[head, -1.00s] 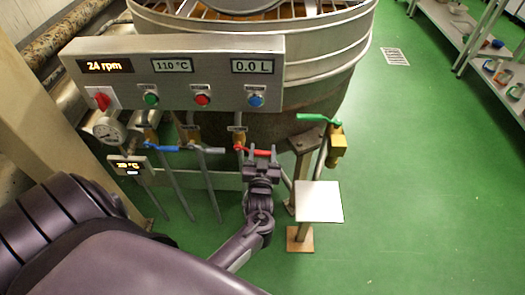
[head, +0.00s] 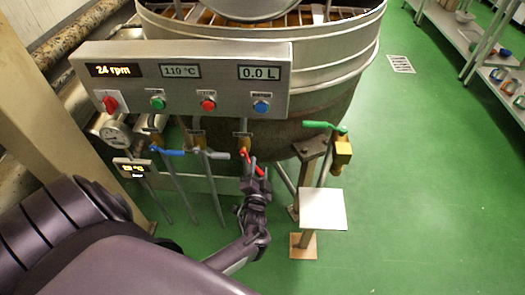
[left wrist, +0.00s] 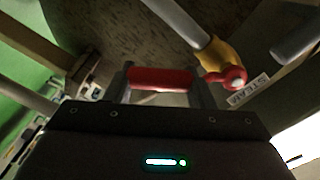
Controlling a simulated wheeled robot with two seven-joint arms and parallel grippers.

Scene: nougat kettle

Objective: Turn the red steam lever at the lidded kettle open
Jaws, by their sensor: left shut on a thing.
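The red steam lever (head: 248,158) sits on a brass valve below the control panel, in front of the kettle (head: 335,55). It slopes down to the right. In the left wrist view the red lever (left wrist: 160,78) lies between my fingers, with its red hub (left wrist: 235,78) on the brass valve (left wrist: 215,53) at the right. A "STEAM" label (left wrist: 248,91) is beside the hub. My left gripper (head: 254,171) is shut on the lever's handle and partly hides it in the head view. My right gripper is not in view.
Blue (head: 168,151) and grey (head: 212,154) levers are left of the red one. A green-handled valve (head: 325,126) and a small white plate (head: 322,209) on a post stand to the right. The control panel (head: 180,80) hangs above.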

